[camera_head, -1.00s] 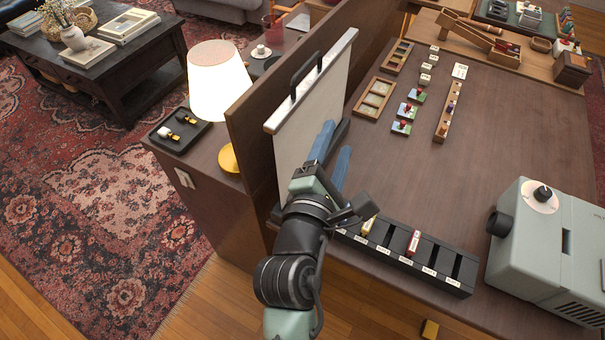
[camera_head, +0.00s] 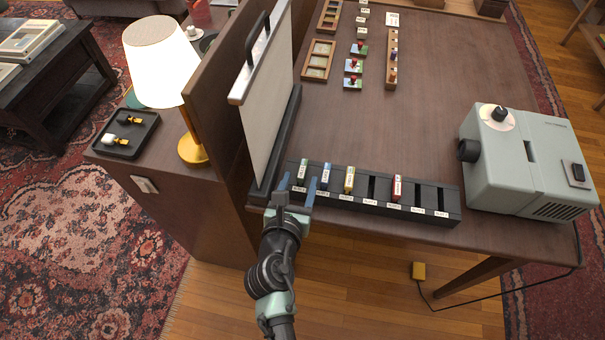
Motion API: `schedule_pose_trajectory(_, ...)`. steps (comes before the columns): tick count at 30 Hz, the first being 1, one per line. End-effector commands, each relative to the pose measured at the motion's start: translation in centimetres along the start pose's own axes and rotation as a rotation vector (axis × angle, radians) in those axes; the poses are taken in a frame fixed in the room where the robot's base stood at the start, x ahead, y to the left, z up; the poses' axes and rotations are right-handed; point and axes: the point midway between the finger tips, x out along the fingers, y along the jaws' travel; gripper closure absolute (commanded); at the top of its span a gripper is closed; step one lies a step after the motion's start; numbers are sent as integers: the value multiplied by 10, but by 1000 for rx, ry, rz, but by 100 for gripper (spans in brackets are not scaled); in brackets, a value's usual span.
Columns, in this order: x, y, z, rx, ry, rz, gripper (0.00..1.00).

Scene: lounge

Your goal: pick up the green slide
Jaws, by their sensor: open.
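The green slide (camera_head: 303,169) stands upright in the leftmost slot of a black slide rack (camera_head: 428,186) along the table's front edge. A blue slide (camera_head: 325,175), a yellow slide (camera_head: 349,179) and a red slide (camera_head: 397,187) stand in slots to its right. My gripper (camera_head: 297,188) is open at the rack's left end, just in front of the green slide. Its two blue fingers show to the left and right of that slot's label, with nothing held. I cannot tell whether they touch the rack.
A white screen (camera_head: 268,100) with a black handle stands close to the left of the rack. A grey projector (camera_head: 525,160) stands on the right. A lit lamp (camera_head: 160,65) and a black tray (camera_head: 126,135) are on the lower cabinet. The table's middle right is clear.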

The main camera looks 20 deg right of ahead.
Motion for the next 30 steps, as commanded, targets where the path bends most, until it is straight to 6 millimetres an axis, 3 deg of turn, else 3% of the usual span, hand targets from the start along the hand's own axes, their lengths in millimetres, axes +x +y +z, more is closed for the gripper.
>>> schedule_pose_trajectory(12,48,2,-1,1,-1,0,43)
schedule_pose_trajectory(21,52,2,-1,1,1,2,43)
schedule_pose_trajectory(23,52,2,-1,1,1,2,50)
schedule_pose_trajectory(30,52,2,-1,1,1,2,93)
